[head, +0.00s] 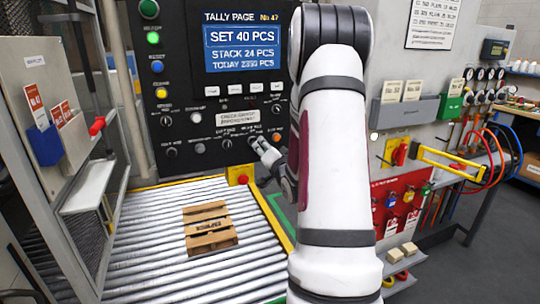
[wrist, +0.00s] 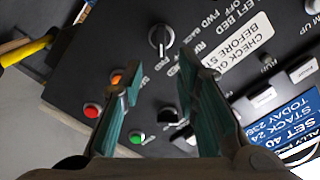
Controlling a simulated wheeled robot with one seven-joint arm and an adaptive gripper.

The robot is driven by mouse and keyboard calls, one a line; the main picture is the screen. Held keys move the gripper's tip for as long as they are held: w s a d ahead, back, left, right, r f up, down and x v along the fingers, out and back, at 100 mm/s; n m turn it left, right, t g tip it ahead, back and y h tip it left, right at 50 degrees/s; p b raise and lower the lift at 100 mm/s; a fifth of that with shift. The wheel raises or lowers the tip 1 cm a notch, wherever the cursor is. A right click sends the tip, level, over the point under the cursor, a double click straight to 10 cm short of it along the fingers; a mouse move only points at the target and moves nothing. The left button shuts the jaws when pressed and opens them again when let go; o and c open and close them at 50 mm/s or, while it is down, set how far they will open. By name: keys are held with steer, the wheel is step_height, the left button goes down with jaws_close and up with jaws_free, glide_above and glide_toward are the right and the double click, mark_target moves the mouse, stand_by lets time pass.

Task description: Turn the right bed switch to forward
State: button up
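The right bed switch (wrist: 160,38) is a dark round knob with a pale raised handle on the black control panel (wrist: 85,55). It shows in the wrist view at the upper middle, beyond my fingertips. Its handle lies nearly vertical in that picture; its lettering is partly hidden by a finger, so I cannot tell the exact setting. My gripper (wrist: 157,82) is open, with nothing between its fingertips, which are apart from the knob. In the head view my gripper (head: 266,153) is close to the panel's lower right and largely hides the switch.
The left bed switch (head: 227,143) sits left of my gripper in the head view. Orange (wrist: 117,79), red (wrist: 92,110) and green (wrist: 136,137) buttons and a black knob (wrist: 168,116) are near my fingers. Below, a pallet (head: 209,226) lies on rollers (head: 150,250).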

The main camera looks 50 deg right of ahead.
steer(key=shift+v, duration=2.8)
